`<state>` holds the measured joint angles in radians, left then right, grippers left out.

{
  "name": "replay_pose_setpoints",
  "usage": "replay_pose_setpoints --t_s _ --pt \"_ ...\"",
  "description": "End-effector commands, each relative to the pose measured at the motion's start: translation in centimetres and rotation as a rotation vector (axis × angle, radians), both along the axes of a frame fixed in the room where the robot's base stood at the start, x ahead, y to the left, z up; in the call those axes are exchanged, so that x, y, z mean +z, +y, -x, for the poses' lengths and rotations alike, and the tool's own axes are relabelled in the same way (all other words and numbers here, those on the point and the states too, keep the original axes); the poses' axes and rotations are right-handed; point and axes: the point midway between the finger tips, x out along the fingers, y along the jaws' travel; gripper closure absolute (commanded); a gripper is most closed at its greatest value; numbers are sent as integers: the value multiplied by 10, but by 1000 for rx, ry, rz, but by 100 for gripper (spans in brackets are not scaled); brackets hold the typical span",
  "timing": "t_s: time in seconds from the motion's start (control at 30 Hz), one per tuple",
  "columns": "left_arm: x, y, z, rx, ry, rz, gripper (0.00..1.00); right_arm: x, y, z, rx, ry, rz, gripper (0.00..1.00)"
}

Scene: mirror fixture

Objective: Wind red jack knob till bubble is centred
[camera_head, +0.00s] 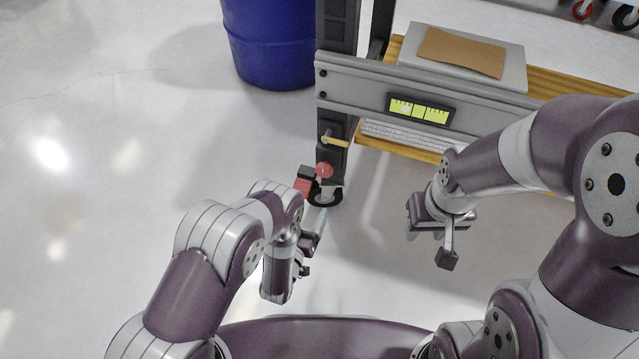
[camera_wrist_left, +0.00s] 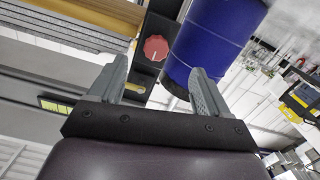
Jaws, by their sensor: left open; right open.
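The red jack knob (camera_head: 324,170) sits low on the dark post of the fixture. In the left wrist view the knob (camera_wrist_left: 155,47) is round with a white mark and shows beyond and between my fingertips. My left gripper (camera_head: 308,252) is open, in front of and below the knob in the head view; its fingers (camera_wrist_left: 160,66) do not appear to touch it. The yellow-green level vial (camera_head: 430,113) is on the grey beam; its pale bubble (camera_head: 406,108) appears left of centre. My right gripper (camera_head: 436,238) is open and empty, right of the post.
A grey beam (camera_head: 350,77) runs right from the post. A yellow lever (camera_head: 335,141) sticks out above the knob. A blue barrel (camera_head: 268,45) stands behind. The left floor is clear.

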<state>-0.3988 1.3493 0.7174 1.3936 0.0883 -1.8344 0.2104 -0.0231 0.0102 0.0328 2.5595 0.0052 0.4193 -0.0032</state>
Motion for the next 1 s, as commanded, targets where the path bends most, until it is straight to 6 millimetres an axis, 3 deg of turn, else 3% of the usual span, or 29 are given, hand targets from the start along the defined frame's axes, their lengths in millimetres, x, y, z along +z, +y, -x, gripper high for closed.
replay_pose_setpoints --t_s 0.17,0.4,0.6,0.97,1.0 --pt "9 -5 -16 0 -54 33 22 -12 0 0 0 1 0 57" --pt "5 -24 -74 0 -53 32 22 -45 0 0 0 2 0 57" --pt "8 -35 -110 0 -50 31 22 -62 0 0 0 2 0 57" --pt "12 -39 -121 -1 -47 29 22 -64 0 0 0 2 0 57" --pt "12 -39 -121 -1 -47 29 29 -64 0 0 0 2 0 57"
